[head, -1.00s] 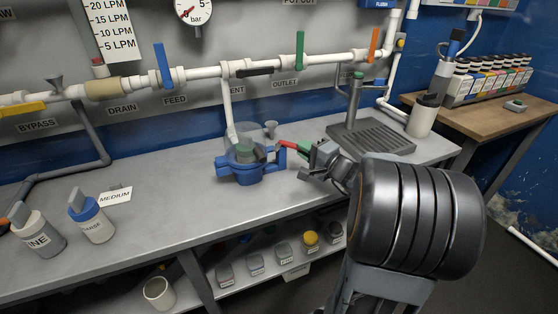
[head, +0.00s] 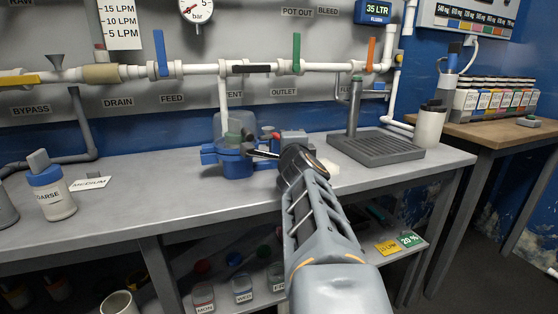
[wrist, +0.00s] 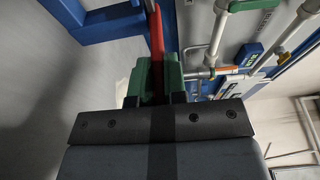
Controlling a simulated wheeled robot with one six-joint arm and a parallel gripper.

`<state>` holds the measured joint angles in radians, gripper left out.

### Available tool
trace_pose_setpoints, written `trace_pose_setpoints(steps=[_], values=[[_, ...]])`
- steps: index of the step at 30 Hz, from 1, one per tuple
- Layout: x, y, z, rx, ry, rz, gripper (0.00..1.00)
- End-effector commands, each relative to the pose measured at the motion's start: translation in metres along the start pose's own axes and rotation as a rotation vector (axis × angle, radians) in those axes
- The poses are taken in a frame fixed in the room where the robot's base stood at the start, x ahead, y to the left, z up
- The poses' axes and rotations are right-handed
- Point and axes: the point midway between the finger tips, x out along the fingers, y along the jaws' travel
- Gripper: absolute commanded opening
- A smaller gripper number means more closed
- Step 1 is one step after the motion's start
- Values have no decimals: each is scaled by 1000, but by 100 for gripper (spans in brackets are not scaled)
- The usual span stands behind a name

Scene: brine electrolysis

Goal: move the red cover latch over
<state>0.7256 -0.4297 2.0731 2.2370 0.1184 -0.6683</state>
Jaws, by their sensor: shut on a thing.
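The red cover latch (wrist: 157,42) is a long narrow bar in the wrist view, running up from between the green-tipped fingers of my gripper (wrist: 157,82). My gripper is shut on it. A blue body (wrist: 112,20) lies to the left of the latch there. In the head view, the blue cell (head: 237,165) stands on the bench with a clear cover (head: 228,122) and a green part inside. My arm reaches to the cell's right side. The latch and fingertips are mostly hidden there by my wrist, so the latch's exact angle is unclear.
White pipes with blue (head: 161,53), green (head: 296,52) and orange (head: 372,54) handles run behind the cell. A jar labelled COARSE (head: 52,193) stands at left.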

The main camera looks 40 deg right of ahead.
Motion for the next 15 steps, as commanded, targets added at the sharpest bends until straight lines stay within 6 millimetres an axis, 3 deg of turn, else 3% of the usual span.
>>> trace_pose_setpoints(steps=[15], values=[[0, -1, -8, 2, 55, 1, 0]])
